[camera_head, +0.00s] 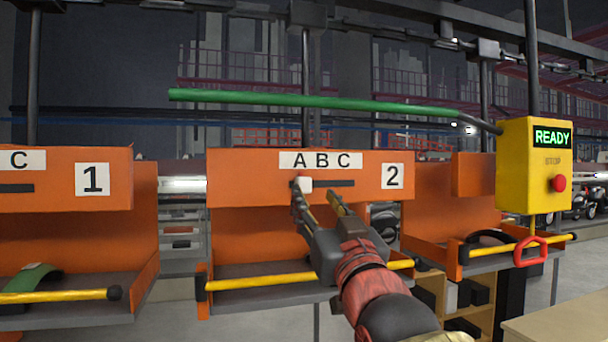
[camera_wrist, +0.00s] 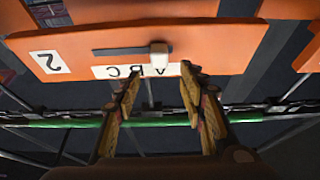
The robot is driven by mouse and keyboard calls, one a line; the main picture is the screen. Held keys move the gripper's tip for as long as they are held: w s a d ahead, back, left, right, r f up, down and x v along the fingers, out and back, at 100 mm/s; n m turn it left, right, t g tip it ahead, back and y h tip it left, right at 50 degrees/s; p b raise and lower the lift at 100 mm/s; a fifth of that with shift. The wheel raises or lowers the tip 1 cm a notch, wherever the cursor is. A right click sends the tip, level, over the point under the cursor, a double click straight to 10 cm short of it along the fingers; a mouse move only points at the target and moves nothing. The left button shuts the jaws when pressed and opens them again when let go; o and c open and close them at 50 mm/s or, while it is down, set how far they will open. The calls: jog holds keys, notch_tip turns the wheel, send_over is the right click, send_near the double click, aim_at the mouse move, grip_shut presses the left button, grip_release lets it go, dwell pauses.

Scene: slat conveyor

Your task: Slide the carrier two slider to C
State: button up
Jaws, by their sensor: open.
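Carrier two (camera_head: 250,168) is an orange hanging carrier with a "2" label; its front panel (camera_wrist: 215,50) shows upside down in the wrist view. The slider is a small white knob (camera_head: 304,184) in a dark horizontal slot, at the slot's left end under the letter A of the "A B C" label (camera_head: 320,160). In the wrist view the knob (camera_wrist: 158,52) lies beyond and between my fingertips. My gripper (camera_head: 318,194) is open and empty just in front of the panel, fingers spread sideways. In the head view its left fingertip overlaps the knob's lower edge; I cannot tell whether they touch.
Carrier one (camera_head: 65,165) hangs at the left and another orange carrier (camera_head: 470,190) at the right. A yellow bar (camera_head: 262,281) crosses carrier two's tray front. A yellow box (camera_head: 520,165) reads READY, with a red button and red ring. A green bar (camera_head: 270,98) runs above.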

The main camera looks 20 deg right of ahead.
aim_at(305, 184)
jog(key=p+x, duration=0.2)
jog(key=x, duration=0.5)
jog(key=shift+w, duration=0.3)
grip_shut()
dwell(0.7)
